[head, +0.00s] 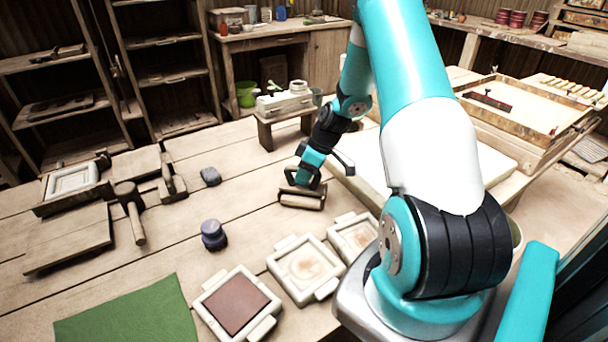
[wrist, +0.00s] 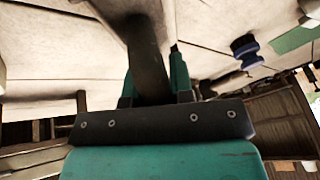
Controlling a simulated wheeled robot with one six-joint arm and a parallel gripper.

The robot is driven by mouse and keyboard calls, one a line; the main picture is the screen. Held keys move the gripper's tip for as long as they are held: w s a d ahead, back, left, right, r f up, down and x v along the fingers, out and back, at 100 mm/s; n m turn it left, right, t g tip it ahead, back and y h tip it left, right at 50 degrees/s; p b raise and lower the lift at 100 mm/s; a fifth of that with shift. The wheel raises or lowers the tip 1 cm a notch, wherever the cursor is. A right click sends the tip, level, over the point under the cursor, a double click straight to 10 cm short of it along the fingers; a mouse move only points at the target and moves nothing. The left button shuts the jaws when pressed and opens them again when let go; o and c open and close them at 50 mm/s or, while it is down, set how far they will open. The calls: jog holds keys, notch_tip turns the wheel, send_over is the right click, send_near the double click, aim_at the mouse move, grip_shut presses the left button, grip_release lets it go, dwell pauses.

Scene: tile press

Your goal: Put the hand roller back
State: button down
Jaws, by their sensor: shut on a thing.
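The hand roller (head: 301,199) has a pale wooden cylinder and a dark frame. In the head view it is at or just above the wooden table, right of the grey lump. My gripper (head: 308,180) is above it, shut on its dark handle. In the wrist view the handle (wrist: 148,62) runs between the two teal fingers of my gripper (wrist: 155,88). The roller's underside is hidden, so I cannot tell whether it touches the table.
A small bench (head: 285,118) stands behind the roller. Pale square moulds (head: 305,268) lie in front, near a green cloth (head: 128,318). A mallet (head: 131,210) lies far left. A large pale slab (head: 372,165) is right.

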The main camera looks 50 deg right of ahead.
jog(key=c, duration=0.9)
grip_release()
jog(key=v, duration=1.7)
jog(key=a+r+n+g+p, duration=0.1)
jog(key=a+r, duration=0.3)
jog(key=a, duration=0.8)
jog(key=a+r+g, duration=0.1)
jog(key=a+r, duration=0.4)
jog(key=a, duration=0.7)
jog(key=shift+n+g, duration=0.3)
jog(key=shift+g, duration=0.2)
jog(key=s+a+r, duration=0.1)
jog(key=s+a, duration=0.4)
jog(key=s+a+r+p, duration=0.1)
jog(key=s+a, duration=0.4)
jog(key=s, duration=0.1)
jog(key=s+a+r, duration=0.1)
jog(key=s+a, duration=0.4)
jog(key=shift+s+a+r+p, duration=0.25)
jog(key=shift+s+a+p, duration=0.05)
jog(key=shift+a+p, duration=0.1)
